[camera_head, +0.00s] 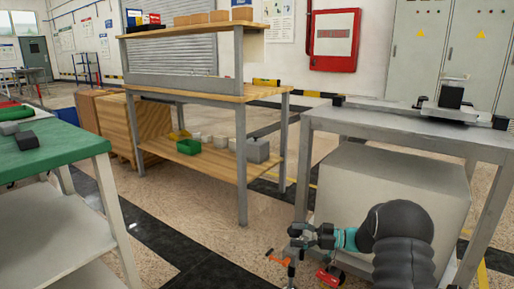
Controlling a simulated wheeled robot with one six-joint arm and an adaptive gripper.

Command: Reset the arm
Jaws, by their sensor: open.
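My gripper (294,246) is at the lower middle right, at the end of my dark grey arm, past a teal ring. It is open, with nothing seen between its fingers. It hangs low in front of the grey metal table (400,125) at the right, beside the large pale box (390,195) under that table. The finger tips are small and partly dark against the floor.
A green-topped table (60,150) stands at the left. A wooden shelf bench (200,98) stands in the middle. Small orange (282,262) and red (328,276) items show near my gripper. Open floor (200,225) lies between the tables.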

